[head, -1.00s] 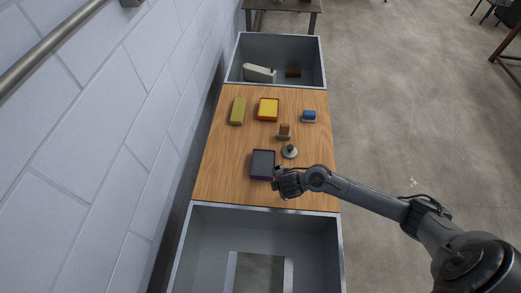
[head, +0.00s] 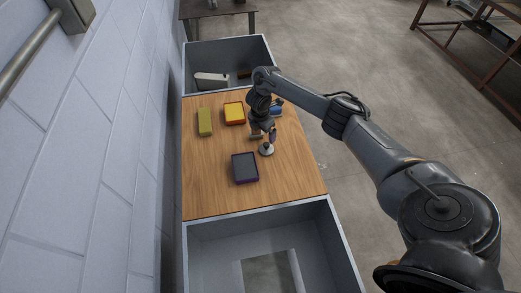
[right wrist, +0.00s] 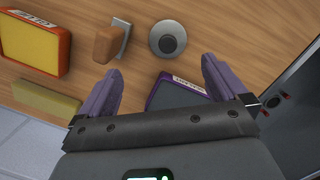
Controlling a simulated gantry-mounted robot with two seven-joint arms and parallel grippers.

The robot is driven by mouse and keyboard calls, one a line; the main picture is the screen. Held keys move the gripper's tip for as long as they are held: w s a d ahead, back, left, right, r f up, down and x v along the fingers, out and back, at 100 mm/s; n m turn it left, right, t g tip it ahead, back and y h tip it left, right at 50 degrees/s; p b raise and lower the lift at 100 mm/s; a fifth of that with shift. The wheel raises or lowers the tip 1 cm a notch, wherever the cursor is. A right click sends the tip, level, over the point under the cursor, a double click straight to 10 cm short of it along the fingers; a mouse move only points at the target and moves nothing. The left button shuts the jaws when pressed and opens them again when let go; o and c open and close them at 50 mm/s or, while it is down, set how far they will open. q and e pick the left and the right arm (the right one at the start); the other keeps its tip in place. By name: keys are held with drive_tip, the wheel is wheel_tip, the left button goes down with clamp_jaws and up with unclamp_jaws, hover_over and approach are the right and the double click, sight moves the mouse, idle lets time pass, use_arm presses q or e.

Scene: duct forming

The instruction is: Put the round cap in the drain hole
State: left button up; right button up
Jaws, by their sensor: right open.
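The round cap (head: 266,150), a grey disc with a raised knob, lies on the wooden worktop. In the right wrist view the cap (right wrist: 168,38) lies beyond the gap between the fingertips, apart from both. My right gripper (head: 263,126) is over the worktop just behind the cap in the head view. Its two purple fingers (right wrist: 160,82) are apart, with nothing between them. A grey basin (head: 205,262) at the front has a lighter square patch in its floor. I cannot make out a round drain hole. My left gripper is out of view.
A dark purple-rimmed tray (head: 245,168) lies near the cap. A brown-handled tool (right wrist: 108,42), an orange-and-yellow tray (head: 234,113), a yellow block (head: 205,122) and a blue item (head: 276,111) also lie on the worktop (head: 290,180). A far basin holds a white object (head: 211,80).

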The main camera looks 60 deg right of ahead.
sight(267, 144)
drive_tip(key=shift+s+d+r, duration=0.1)
drive_tip(key=shift+d, duration=0.15)
drive_tip(key=shift+d+f+b, duration=0.1)
drive_tip(key=shift+f+b, duration=0.2)
drive_tip(key=shift+b, duration=0.3)
drive_tip(key=f+b, duration=0.2)
drive_tip(key=f, duration=0.1)
drive_tip(key=f+b, duration=0.1)
drive_tip(key=b, duration=0.1)
drive_tip(key=shift+s+d+f, duration=0.15)
drive_tip(key=shift+d, duration=0.1)
drive_tip(key=f+b, duration=0.1)
drive_tip(key=f, duration=0.1)
drive_tip(key=f+b, duration=0.1)
drive_tip(key=shift+s+a+f+b, duration=0.15)
drive_tip(key=shift+s+f+b, duration=0.15)
drive_tip(key=shift+s+f, duration=0.1)
drive_tip(key=shift+f, duration=0.75)
drive_tip(key=shift+d, duration=0.2)
drive_tip(key=c, duration=1.2)
clamp_jaws()
